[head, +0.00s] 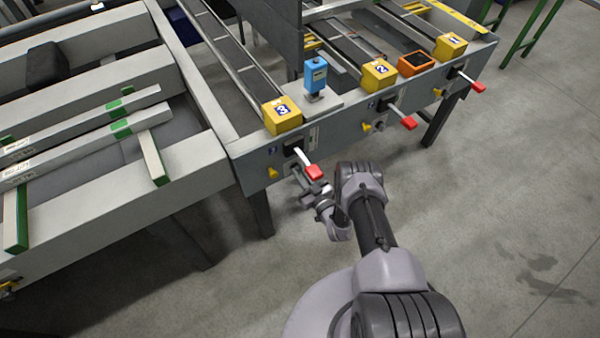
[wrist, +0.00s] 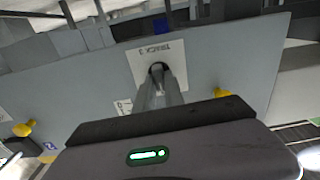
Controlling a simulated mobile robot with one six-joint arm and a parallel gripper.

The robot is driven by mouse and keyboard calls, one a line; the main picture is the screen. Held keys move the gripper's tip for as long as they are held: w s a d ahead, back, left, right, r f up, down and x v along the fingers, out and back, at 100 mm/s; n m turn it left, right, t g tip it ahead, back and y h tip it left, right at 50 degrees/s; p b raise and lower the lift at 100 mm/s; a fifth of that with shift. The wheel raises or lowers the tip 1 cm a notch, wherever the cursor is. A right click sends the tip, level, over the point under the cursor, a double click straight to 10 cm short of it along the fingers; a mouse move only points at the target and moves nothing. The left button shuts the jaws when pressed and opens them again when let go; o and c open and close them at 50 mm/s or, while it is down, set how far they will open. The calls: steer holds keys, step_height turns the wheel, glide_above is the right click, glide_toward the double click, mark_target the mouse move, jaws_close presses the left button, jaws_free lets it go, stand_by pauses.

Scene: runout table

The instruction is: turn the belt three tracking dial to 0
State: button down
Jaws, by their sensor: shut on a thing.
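The tracking dial (wrist: 157,68) is a small dark knob on a white plate (wrist: 143,60) that reads like "TRACK 3" in the wrist view. My gripper (wrist: 162,84) is shut on it, with the fingers reaching the plate and hiding most of the dial and its scale. The dial's setting cannot be read. In the head view my gripper (head: 300,176) is at the front panel (head: 245,168) below the yellow block marked 3 (head: 282,115). The dial is hidden there behind the gripper and a red-ended lever (head: 313,172).
Yellow knobs (wrist: 24,128) and (wrist: 221,92) flank the dial on the panel. Blocks marked 2 (head: 379,75) and 1 (head: 450,46) stand further right, with red-ended levers below. A blue device (head: 315,76) stands above. The floor in front is clear.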

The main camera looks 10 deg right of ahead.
stand_by(0.4)
steer(key=c, duration=1.4)
jaws_free()
steer(key=shift+c, duration=0.2)
steer(key=p+v, duration=0.4)
steer(key=v, duration=1.3)
steer(key=shift+s, duration=0.25)
steer(key=shift+w+d, duration=0.1)
